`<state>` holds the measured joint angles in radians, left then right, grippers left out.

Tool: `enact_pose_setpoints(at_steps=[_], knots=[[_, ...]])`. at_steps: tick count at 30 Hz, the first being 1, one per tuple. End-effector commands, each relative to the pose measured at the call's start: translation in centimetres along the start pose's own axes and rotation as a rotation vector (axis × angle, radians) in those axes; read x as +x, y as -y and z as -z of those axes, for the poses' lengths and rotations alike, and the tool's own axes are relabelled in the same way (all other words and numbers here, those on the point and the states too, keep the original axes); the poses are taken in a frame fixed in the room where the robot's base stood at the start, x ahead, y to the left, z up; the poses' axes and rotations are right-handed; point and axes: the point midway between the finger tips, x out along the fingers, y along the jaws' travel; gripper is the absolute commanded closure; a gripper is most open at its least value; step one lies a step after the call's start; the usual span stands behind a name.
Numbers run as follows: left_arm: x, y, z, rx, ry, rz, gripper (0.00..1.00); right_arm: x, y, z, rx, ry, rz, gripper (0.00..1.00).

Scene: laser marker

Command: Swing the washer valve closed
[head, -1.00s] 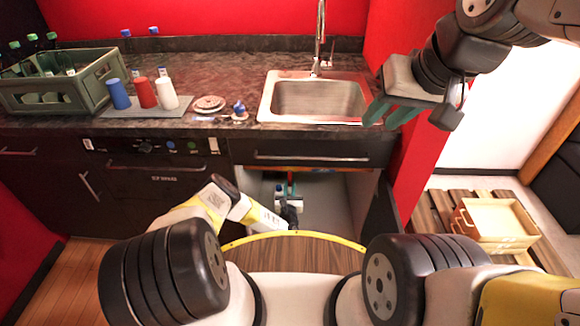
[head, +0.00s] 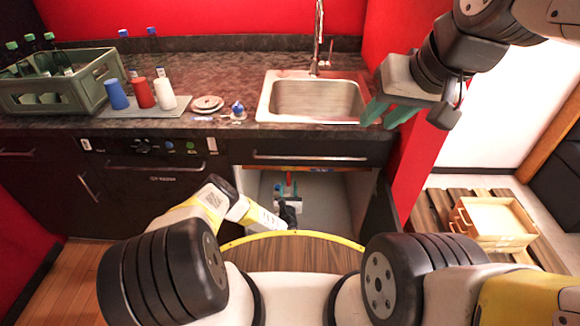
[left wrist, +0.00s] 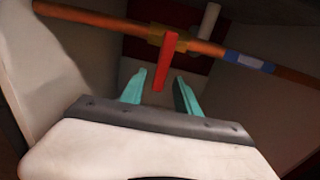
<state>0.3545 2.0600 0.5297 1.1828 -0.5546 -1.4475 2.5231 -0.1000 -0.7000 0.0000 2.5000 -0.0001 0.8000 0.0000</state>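The washer valve shows in the left wrist view as a red lever handle (left wrist: 166,62) on a brass body, set on a copper pipe (left wrist: 100,22). The lever hangs across the pipe, pointing down in the picture. My left gripper (left wrist: 160,85) is open, its teal fingers on either side of the lever's lower end with visible gaps. In the head view my left gripper (head: 287,190) is inside the open cabinet under the sink, and the red lever shows just beyond it. My right gripper (head: 388,115) is raised, right of the sink, with teal fingers apart and empty.
The sink (head: 315,98) and counter lie above the cabinet. The cabinet's open door (head: 382,210) stands at right. A pale pipe or wall part (left wrist: 40,90) is close at left in the wrist view. A crate of bottles (head: 62,88) and cups stand on the counter.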

Motion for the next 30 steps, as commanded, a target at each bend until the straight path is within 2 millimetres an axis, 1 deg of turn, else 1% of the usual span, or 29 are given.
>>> enact_pose_setpoints(at_steps=[9, 13, 18, 30], knots=[[-5.2, 0.0, 0.1, -0.001, -0.004, 0.001, 0.62, 0.0, 0.0, 0.0, 0.0, 0.0, 0.0, 0.69], [-6.7, 0.1, 0.1, -0.001, -0.003, 0.001, 0.62, 0.0, 0.0, 0.0, 0.0, 0.0, 0.0, 0.69], [-7.4, 0.0, 0.1, 0.0, -0.002, 0.0, 0.62, 0.0, 0.0, 0.0, 0.0, 0.0, 0.0, 0.69], [-7.4, 0.0, 0.1, 0.0, -0.002, 0.0, 0.62, 0.0, 0.0, 0.0, 0.0, 0.0, 0.0, 0.69]])
